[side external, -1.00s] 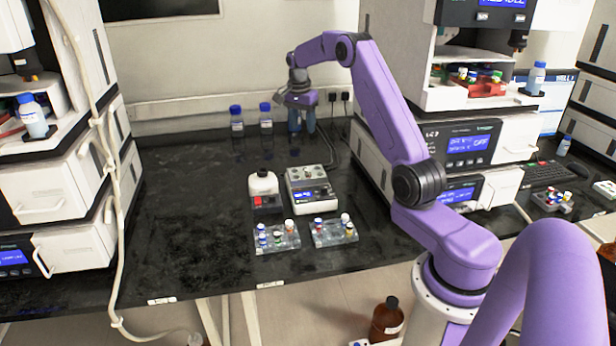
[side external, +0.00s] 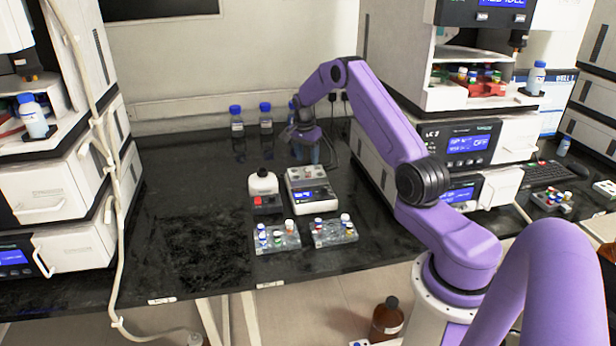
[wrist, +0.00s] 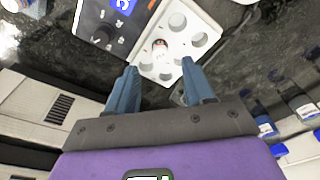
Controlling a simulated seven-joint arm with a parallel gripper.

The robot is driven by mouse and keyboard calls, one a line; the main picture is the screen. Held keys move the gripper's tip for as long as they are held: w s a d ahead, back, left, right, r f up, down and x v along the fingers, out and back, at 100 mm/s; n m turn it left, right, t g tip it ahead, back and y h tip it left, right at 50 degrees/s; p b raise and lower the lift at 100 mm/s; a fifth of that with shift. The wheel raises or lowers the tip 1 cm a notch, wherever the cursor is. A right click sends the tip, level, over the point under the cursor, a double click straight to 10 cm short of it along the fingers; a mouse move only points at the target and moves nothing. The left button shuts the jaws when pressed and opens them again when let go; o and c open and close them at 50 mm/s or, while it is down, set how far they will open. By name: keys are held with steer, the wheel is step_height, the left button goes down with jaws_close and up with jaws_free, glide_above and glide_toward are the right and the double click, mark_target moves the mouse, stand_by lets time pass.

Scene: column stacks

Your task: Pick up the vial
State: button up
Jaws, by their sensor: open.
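A vial with a pale cap marked with red (wrist: 160,46) sits upright in a hole of a white multi-hole block in the wrist view. The block is the top of a white and dark device with a blue screen (side external: 312,190), which stands mid-bench in the side view. My gripper (wrist: 158,66) is open and empty. Its two blue fingers point toward the block, with the vial seen between and beyond the tips. In the side view my gripper (side external: 307,158) hangs just behind the device.
A small white device with a red button (side external: 264,190) stands left of the block device. Two clear racks, left (side external: 277,238) and right (side external: 335,232), hold several capped vials in front. Blue-capped bottles (side external: 237,120) stand at the back. The left bench is clear.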

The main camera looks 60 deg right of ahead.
mark_target(308, 170)
steer(key=f, duration=0.5)
steer(key=shift+d, duration=0.3)
jaws_close()
